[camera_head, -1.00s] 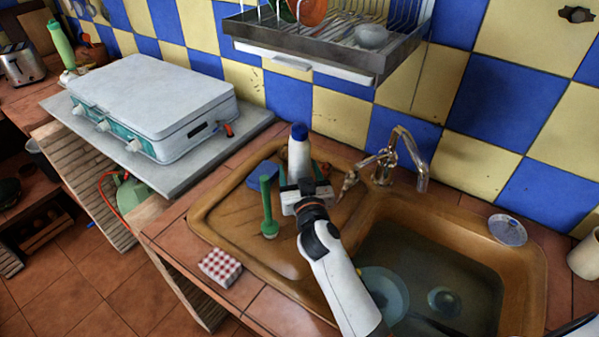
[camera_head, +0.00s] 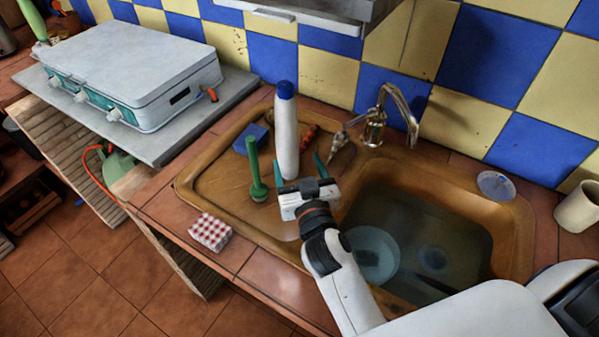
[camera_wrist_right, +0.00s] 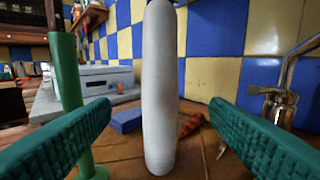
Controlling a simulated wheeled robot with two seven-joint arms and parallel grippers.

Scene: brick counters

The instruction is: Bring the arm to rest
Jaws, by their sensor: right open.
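My right gripper (camera_head: 300,172) is open over the sink's drainboard, with its white arm coming in from the lower right. Its two green fingers (camera_wrist_right: 60,145) show in the right wrist view with nothing between them nearby. A white bottle with a blue cap (camera_head: 286,135) stands upright on the drainboard just beyond the gripper. The bottle (camera_wrist_right: 160,90) also fills the middle of the right wrist view, beyond the fingertips. A green brush (camera_head: 256,170) stands upright to the left of the bottle. My left gripper is out of view.
The sink basin (camera_head: 470,190) holds water and a bowl (camera_head: 374,254). The tap (camera_head: 378,125) rises behind. A blue sponge (camera_head: 250,138) lies on the drainboard, and a red checked box (camera_head: 210,232) on the front counter tiles.

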